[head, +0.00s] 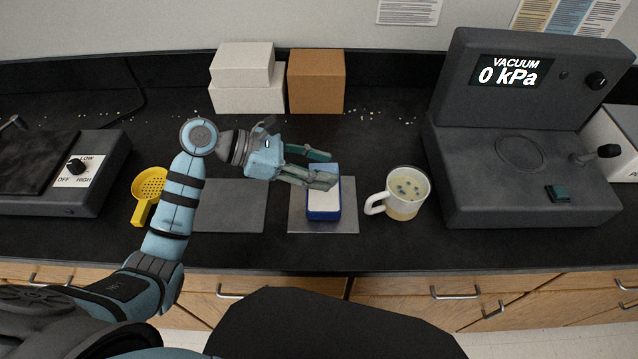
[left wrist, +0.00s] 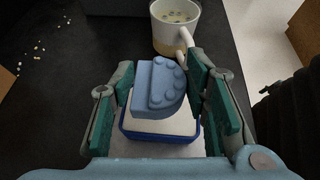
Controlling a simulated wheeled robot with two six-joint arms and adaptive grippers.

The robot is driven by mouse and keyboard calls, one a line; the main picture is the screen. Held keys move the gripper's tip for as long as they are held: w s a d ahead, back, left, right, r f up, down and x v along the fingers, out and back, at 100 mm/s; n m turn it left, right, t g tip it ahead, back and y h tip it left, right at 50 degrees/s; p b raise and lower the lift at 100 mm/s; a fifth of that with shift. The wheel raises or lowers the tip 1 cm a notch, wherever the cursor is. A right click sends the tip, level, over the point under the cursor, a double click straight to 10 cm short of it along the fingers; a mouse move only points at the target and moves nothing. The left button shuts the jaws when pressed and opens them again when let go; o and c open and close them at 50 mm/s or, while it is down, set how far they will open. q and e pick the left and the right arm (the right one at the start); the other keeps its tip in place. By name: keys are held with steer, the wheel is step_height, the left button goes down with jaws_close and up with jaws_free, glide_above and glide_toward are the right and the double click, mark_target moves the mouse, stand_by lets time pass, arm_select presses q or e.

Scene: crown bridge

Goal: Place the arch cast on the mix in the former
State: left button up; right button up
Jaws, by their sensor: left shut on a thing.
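The arch cast (left wrist: 166,86) is light blue with rounded bumps along its curved edge. My left gripper (head: 322,168) is shut on it, one finger on each side in the left wrist view. In the head view the arch cast (head: 330,169) is partly hidden by the fingers. The former (head: 323,216) is a blue box filled with white mix (head: 323,200), standing below the cast. In the left wrist view the former (left wrist: 158,137) shows under the cast. I cannot tell whether the cast touches the mix. My right gripper is not in view.
A white mug (head: 405,196) stands right of the former, close to the gripper. A grey vacuum machine (head: 515,130) is farther right. A grey mat (head: 229,206), yellow strainer (head: 149,186) and hot plate (head: 60,175) lie left. Boxes (head: 316,81) stand behind.

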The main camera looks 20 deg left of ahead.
arm_select(q)
step_height(320, 180, down, 4)
steer(key=shift+f+b, duration=0.15)
steer(key=shift+b, duration=0.35)
steer(key=o, duration=1.4)
steer(key=p+v, duration=0.1)
steer(key=v, duration=1.1)
